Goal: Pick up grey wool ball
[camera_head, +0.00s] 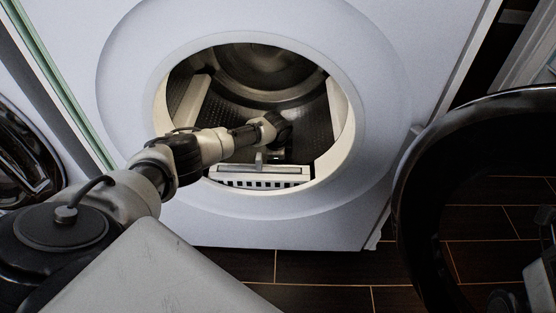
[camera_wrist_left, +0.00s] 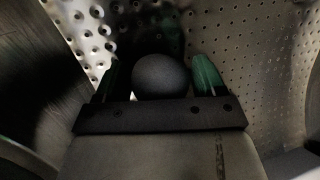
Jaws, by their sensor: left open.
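The grey wool ball (camera_wrist_left: 161,77) shows in the left wrist view as a dark grey sphere inside the perforated metal drum. It lies between the two green fingers of my left gripper (camera_wrist_left: 159,72). The fingers are apart, one on each side of the ball; I cannot tell whether either touches it. In the head view my left arm reaches through the round opening of the white machine, with its far end inside the drum (camera_head: 300,117). The ball cannot be made out there. My right gripper cannot be made out in either view.
The white machine's (camera_head: 385,120) round rim (camera_head: 349,112) surrounds my left arm. A slotted filter piece (camera_head: 262,183) sits at the lower lip. The dark round door (camera_head: 408,190) stands open at the right. Dark tiled floor (camera_head: 325,268) lies below.

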